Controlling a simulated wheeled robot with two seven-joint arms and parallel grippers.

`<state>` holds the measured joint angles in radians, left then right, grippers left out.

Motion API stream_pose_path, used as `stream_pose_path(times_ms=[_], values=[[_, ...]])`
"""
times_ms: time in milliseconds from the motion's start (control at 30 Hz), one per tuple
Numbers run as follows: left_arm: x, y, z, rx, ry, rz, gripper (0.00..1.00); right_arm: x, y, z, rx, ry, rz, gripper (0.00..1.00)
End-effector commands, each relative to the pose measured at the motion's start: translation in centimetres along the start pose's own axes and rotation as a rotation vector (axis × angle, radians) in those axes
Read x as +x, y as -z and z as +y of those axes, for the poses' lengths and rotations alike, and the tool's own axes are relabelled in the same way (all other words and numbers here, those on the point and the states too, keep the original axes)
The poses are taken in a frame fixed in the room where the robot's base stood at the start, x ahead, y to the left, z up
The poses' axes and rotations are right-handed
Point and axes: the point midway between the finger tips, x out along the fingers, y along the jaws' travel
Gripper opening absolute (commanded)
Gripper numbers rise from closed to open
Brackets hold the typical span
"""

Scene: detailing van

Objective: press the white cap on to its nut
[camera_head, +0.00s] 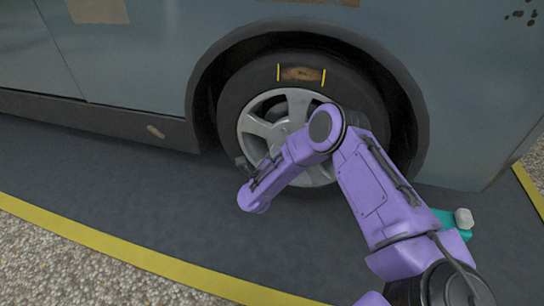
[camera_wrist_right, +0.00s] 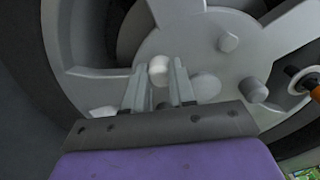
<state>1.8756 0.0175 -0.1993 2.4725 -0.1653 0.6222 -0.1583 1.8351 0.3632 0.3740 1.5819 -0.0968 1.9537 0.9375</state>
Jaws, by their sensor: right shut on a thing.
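The white cap (camera_wrist_right: 158,66) sits between the fingertips of my right gripper (camera_wrist_right: 158,72), which is shut on it in front of the wheel hub. Whether the cap touches a nut behind it is hidden. A bare grey nut (camera_wrist_right: 255,90) stands out to the right. In the head view my right gripper (camera_head: 244,168) is at the lower left of the silver wheel (camera_head: 259,127); its fingertips are hard to make out. My left gripper is out of view.
The dark tyre (camera_head: 233,98) and wheel arch surround the hub. An orange and black object (camera_wrist_right: 303,84) is at the right in the wrist view. A teal item (camera_head: 458,234) with a pale cylinder (camera_head: 464,218) is beyond my right arm. The dark mat (camera_head: 130,190) at left is clear.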

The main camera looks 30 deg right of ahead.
Motion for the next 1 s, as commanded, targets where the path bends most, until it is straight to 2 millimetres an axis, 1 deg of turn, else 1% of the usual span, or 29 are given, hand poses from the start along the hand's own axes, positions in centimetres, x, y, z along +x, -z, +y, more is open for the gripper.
stream_pose_path(times_ms=[600,633,667,700,733,1000], values=[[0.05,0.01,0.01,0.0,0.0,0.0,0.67,0.22,0.0,-0.02,0.0,0.0,0.0,0.0],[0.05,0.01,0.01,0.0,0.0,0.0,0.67,0.23,0.0,-0.02,0.0,0.0,0.0,0.28],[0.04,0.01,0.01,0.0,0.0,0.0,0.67,0.22,-0.01,-0.02,0.0,0.0,0.0,0.38],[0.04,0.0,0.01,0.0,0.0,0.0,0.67,0.22,-0.01,-0.02,0.0,0.0,0.0,0.51],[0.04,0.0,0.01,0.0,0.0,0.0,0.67,0.22,-0.01,-0.02,0.0,0.0,0.0,0.55],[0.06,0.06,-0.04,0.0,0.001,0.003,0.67,0.2,0.0,-0.01,0.0,0.0,0.0,0.55]])
